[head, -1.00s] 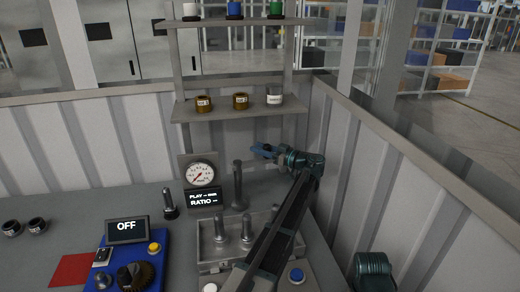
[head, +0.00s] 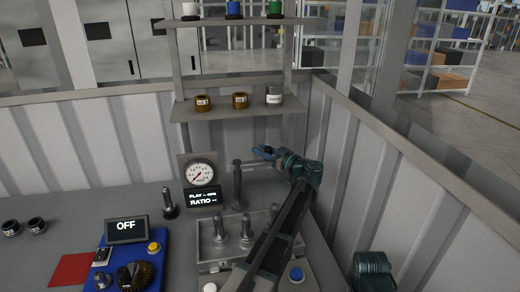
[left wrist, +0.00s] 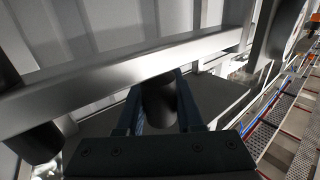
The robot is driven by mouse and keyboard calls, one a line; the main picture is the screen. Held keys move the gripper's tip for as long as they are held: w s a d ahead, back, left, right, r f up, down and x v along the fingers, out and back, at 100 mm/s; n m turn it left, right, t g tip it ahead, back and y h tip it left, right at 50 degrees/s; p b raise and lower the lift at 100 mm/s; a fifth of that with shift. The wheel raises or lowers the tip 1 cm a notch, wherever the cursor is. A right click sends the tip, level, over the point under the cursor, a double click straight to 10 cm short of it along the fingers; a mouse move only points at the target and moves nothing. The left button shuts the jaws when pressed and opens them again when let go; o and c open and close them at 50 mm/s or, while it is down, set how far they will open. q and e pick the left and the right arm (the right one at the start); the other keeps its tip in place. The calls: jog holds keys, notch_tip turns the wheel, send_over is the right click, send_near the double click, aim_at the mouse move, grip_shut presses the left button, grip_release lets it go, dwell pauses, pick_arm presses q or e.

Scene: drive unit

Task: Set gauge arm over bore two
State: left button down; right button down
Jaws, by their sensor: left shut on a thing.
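My left gripper (head: 264,152) is beyond the metal housing, right of the upright dark post (head: 238,188). A thin grey bar (head: 250,161), which looks like the gauge arm, reaches sideways from the post top to the fingers. In the left wrist view, the fingers (left wrist: 158,100) are shut on a dark cylinder (left wrist: 158,104), seemingly the bar's end. The open-topped housing (head: 205,266) holds two upright metal shafts (head: 220,232) and (head: 246,231). I cannot make out which bore is number two. My right gripper is not in view.
A dial gauge (head: 200,173) stands above a display (head: 203,198) left of the post. A blue control panel (head: 155,268) has a screen reading OFF (head: 126,230). Shelves with pots (head: 240,101) stand behind. A ribbed wall (head: 400,190) closes off the right.

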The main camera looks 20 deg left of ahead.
pick_arm(q)
jog(key=shift+s+d+m+t+h, duration=0.5)
jog(key=shift+s+m+t, duration=0.2)
jog(key=shift+t, duration=0.25)
jog(key=shift+s+d+m+t+h, duration=0.5)
jog(key=shift+s+m+t, duration=0.15)
jog(key=shift+t, duration=0.35)
jog(key=shift+s+d+m+t+h, duration=0.55)
jog(key=shift+m+t, duration=0.2)
jog(key=shift+t, duration=0.2)
jog(key=shift+s, duration=0.1)
jog(key=c, duration=0.5)
grip_release()
jog(key=shift+c, duration=0.2)
jog(key=shift+d, duration=0.1)
jog(key=v, duration=1.3)
jog(key=shift+s+d, duration=0.2)
jog(key=shift+d, duration=0.05)
